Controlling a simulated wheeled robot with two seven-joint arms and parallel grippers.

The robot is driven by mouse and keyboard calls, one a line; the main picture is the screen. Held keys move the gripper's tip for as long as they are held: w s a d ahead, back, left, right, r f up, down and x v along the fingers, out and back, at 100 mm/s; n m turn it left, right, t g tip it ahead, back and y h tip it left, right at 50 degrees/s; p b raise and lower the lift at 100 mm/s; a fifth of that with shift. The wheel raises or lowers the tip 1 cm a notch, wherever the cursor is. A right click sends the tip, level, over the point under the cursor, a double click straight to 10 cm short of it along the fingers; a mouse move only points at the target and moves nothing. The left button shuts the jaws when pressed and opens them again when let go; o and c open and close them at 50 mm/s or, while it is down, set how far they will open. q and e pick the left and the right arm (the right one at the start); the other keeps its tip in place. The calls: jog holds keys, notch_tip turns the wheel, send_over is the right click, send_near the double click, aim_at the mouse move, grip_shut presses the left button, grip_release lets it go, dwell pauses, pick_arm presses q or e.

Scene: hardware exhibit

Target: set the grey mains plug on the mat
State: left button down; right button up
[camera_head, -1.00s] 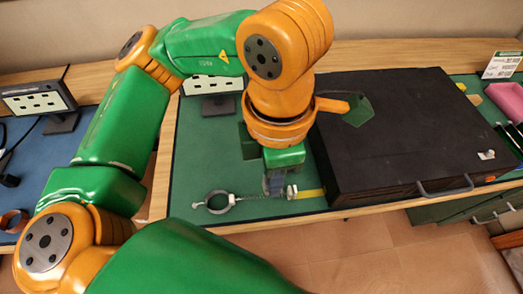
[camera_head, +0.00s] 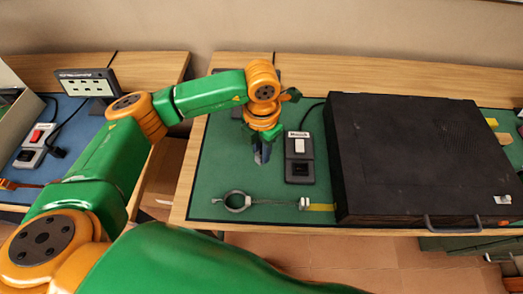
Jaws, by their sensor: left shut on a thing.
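My left gripper (camera_head: 261,153) points down over the green mat (camera_head: 228,172), left of a socket box. It is shut on a small grey piece, seemingly the grey mains plug, mostly hidden by the fingers. Whether the piece touches the mat I cannot tell. The socket box (camera_head: 299,146) has a white switch and a dark socket recess, with a cord running up behind it. My right gripper is not in view.
A ring clamp (camera_head: 237,201) lies at the mat's front edge, by a yellow strip (camera_head: 320,207). A large black case (camera_head: 420,150) fills the right. Another socket box (camera_head: 38,137) with a red switch stands on the blue mat at left. The green mat's left part is bare.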

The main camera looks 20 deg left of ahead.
pick_arm(q)
jog(key=f, duration=0.2)
jog(key=w+f+p, duration=0.1)
jog(key=shift+w+a+f, duration=0.1)
jog(key=shift+f, duration=0.7)
jog(key=shift+f, duration=0.15)
